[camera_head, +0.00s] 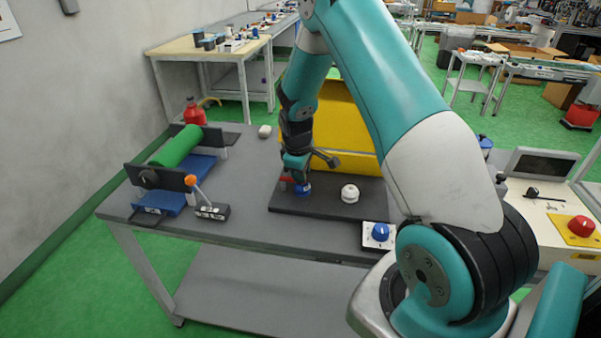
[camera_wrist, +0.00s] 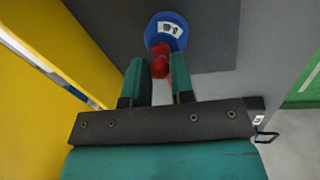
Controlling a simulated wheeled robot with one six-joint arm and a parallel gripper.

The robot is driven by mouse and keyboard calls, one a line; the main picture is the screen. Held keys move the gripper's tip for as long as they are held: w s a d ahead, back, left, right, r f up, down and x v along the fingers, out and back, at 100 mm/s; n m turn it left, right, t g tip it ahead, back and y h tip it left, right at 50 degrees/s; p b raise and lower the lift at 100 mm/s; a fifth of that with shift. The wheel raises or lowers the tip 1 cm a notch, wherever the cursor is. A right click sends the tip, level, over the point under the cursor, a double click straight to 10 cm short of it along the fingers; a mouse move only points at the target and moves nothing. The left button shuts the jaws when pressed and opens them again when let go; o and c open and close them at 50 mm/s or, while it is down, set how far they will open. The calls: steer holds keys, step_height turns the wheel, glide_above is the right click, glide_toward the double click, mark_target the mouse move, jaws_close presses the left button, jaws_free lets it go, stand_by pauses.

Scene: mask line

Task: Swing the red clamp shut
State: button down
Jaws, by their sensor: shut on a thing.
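The red clamp (camera_head: 284,183) shows at the left end of the dark board (camera_head: 325,207) in the head view, partly hidden by my gripper (camera_head: 297,172). In the wrist view the red clamp (camera_wrist: 161,49) lies across a round blue part (camera_wrist: 166,27) with a white label, and its red ball end sits between my fingers. The blue part (camera_head: 304,189) also shows below my gripper in the head view. My gripper (camera_wrist: 160,72) is shut on the clamp's ball end. The clamp's hinge and exact angle are hard to make out.
A white round piece (camera_head: 350,193) stands on the board to the right. A yellow bin (camera_head: 345,125) stands close behind. A blue button box (camera_head: 379,235) is at the table's front edge. A green roller (camera_head: 176,147) and an orange-knobbed lever (camera_head: 190,181) are at left.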

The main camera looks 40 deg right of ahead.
steer(key=c, duration=1)
jaws_free()
steer(key=shift+r, duration=0.1)
steer(key=a+r, duration=0.1)
steer(key=r, duration=0.4)
steer(key=s+a+r+b, duration=0.1)
steer(key=r, duration=0.5)
steer(key=a+r, duration=0.1)
steer(key=r, duration=0.5)
steer(key=shift+s, duration=0.3)
steer(key=s+a+r+y, duration=0.2)
steer(key=s+a+r, duration=0.15)
steer(key=a, duration=0.65)
steer(key=s+a+y, duration=0.1)
steer(key=s+a, duration=0.5)
steer(key=s, duration=0.1)
steer(key=s+a+r+n+y, duration=0.1)
steer(key=s+a, duration=0.5)
steer(key=s, duration=0.1)
steer(key=s+a+r+g+y, duration=0.1)
steer(key=s+a+y, duration=0.1)
steer(key=s+a, duration=0.4)
steer(key=shift+s+a+r, duration=0.1)
steer(key=shift+s+r, duration=0.05)
steer(key=shift+s, duration=0.4)
steer(key=shift+s+a+r, duration=0.1)
steer(key=shift+s, duration=0.4)
